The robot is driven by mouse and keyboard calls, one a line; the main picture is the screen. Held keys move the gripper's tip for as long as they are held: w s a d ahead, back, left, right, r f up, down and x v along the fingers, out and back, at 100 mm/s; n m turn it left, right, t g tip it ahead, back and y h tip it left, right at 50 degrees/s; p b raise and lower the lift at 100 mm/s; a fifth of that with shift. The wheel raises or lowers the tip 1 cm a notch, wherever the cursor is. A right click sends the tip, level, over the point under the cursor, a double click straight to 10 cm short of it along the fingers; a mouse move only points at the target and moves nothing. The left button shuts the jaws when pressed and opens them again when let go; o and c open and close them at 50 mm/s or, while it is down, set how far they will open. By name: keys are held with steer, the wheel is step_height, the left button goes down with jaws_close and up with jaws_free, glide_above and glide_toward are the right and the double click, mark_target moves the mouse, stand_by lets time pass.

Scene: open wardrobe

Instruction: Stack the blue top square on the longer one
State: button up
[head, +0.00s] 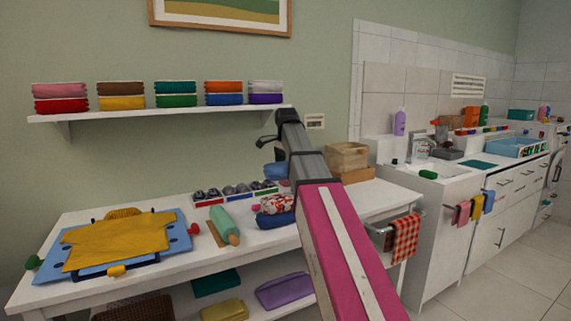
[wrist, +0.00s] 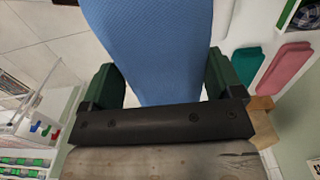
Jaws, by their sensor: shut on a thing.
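My gripper (wrist: 162,75) shows in the wrist view with its two dark green fingers shut on a ribbed blue top (wrist: 150,35). The blue cloth fills the space between the fingers and runs past the top edge of the picture. In the head view my arm hides most of the gripper, and a light blue patch (head: 275,171) shows just left of the arm above the table. On the table, a darker blue folded piece (head: 275,220) lies under a red and white patterned one (head: 277,204), beside my arm. I cannot tell which piece is the longer one.
A yellow shirt (head: 120,240) lies on a blue board (head: 178,240) at the table's left. A teal rolling pin (head: 223,226) and a divided tray (head: 233,193) are near the pile. A wall shelf (head: 150,114) holds folded pairs. Wooden boxes (head: 347,157) stand right of my arm.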

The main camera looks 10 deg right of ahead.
steer(key=shift+f, duration=3.4)
steer(key=shift+f, duration=0.35)
steer(key=o, duration=0.5)
steer(key=shift+r, duration=4.5)
